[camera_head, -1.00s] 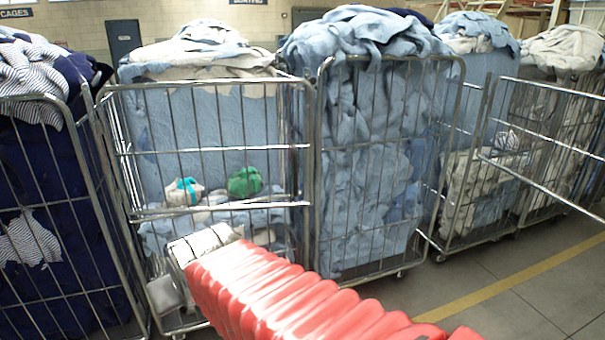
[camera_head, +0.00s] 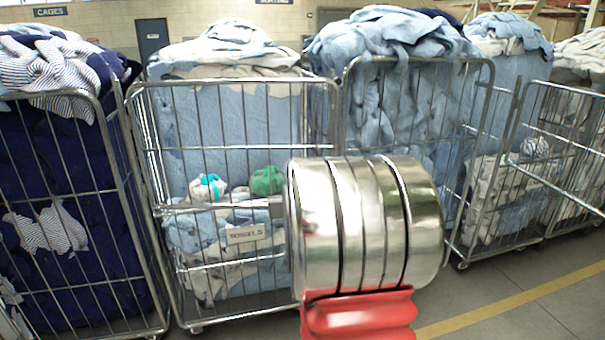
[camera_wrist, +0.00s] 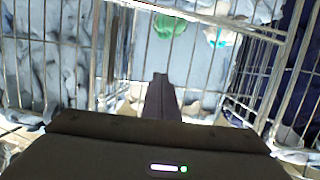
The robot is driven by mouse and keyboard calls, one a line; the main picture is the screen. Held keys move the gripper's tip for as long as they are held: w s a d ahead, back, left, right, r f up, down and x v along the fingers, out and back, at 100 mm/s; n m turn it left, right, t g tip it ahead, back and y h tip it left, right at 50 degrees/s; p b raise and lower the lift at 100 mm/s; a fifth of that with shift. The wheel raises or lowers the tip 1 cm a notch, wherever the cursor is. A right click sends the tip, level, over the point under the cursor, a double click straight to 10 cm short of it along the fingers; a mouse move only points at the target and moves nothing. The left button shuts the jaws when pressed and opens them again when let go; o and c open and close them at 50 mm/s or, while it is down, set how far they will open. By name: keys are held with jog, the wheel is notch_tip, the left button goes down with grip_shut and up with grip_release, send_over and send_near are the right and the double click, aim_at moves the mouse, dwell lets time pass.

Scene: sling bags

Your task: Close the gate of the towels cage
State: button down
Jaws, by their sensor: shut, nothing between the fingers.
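The towels cage (camera_head: 235,82) is the wire cage with the hanging sign (camera_head: 247,233). Light blue cloth fills it, with a white-teal bundle (camera_head: 207,187) and a green bundle (camera_head: 267,180) inside. Its barred front shows in the head view, but my metallic arm link covers its right part. I cannot tell whether the gate is fully shut. My gripper is hidden in the head view. In the wrist view it shows as shut, empty dark fingers (camera_wrist: 162,80) close to the cage bars. The green bundle (camera_wrist: 170,27) and teal bundle (camera_wrist: 222,37) lie beyond the bars there.
A cage of dark blue cloth (camera_head: 60,185) stands close at left. A tall cage of blue cloth (camera_head: 418,62) stands close at right, partly behind my arm. More cages (camera_head: 560,130) stand farther right. Open floor with a yellow line (camera_head: 510,300) lies at front right.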

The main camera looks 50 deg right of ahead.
jog(key=s+d+f+m+h, duration=0.1)
jog(key=s+d, duration=0.1)
jog(key=d, duration=0.5)
jog(key=s+d+f+h, duration=0.2)
jog(key=d, duration=0.5)
jog(key=shift+s+f+m+t+h, duration=0.2)
jog(key=shift+m+t+h, duration=0.1)
jog(key=shift+m+t, duration=0.1)
jog(key=x, duration=1.4)
